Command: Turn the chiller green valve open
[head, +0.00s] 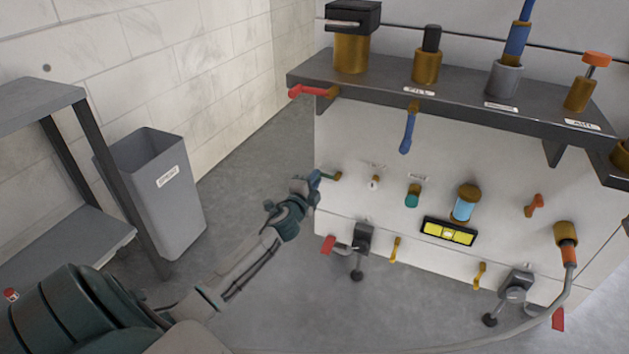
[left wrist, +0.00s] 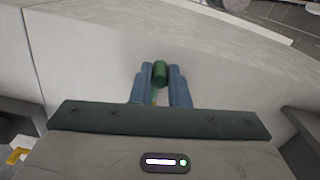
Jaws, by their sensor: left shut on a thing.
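The chiller green valve shows in the left wrist view as a short green knob (left wrist: 160,72) between my two blue fingertips. In the head view its brass stem (head: 337,176) sticks out from the left part of the white front panel, and my fingers hide most of the green part. My left gripper (head: 314,180) reaches in from the lower left and is shut on the green valve. The left wrist view shows a finger on each side of the knob. My right gripper is in neither view.
The white cabinet (head: 350,140) carries a red lever (head: 308,91), a blue lever (head: 408,132), a teal knob (head: 412,198) and a yellow level (head: 448,231) nearby. A grey bin (head: 180,210) and a shelf (head: 40,95) stand at left. Floor between bin and cabinet is clear.

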